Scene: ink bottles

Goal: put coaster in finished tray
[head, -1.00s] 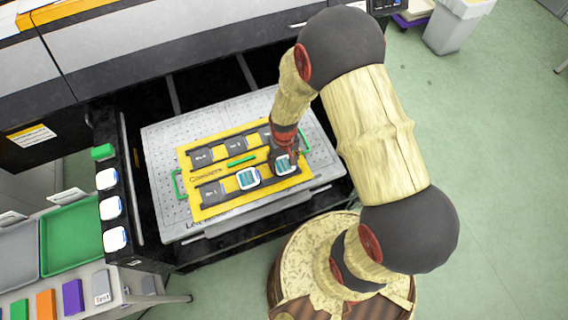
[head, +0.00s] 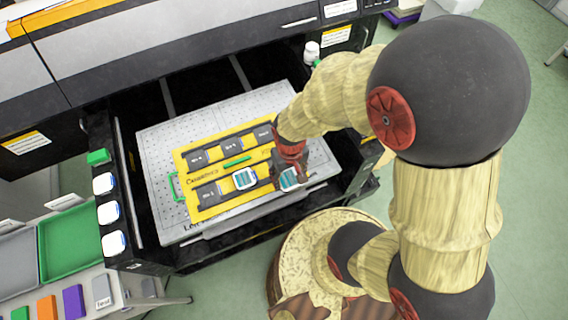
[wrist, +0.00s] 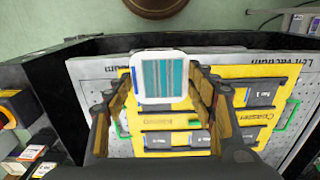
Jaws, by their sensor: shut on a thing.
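My gripper (head: 289,170) is shut on a white, rounded-square coaster (head: 289,179) with teal stripes. In the wrist view the coaster (wrist: 164,76) sits between my two fingertips, in front of the yellow fixture (wrist: 122,142), and looks raised off it. A second, similar coaster (head: 245,178) lies in the front row of the yellow fixture (head: 186,167) in the head view. A green tray (head: 73,243) and a grey tray (head: 17,262) stand at the lower left. I cannot read which one is marked finished.
The fixture lies on a perforated grey plate (head: 156,190) inside the black open machine. White-capped bottles (head: 108,213) line the machine's left side. A white bottle (head: 311,52) stands at the back right. Coloured blocks (head: 73,300) lie below the trays. Green floor is free at right.

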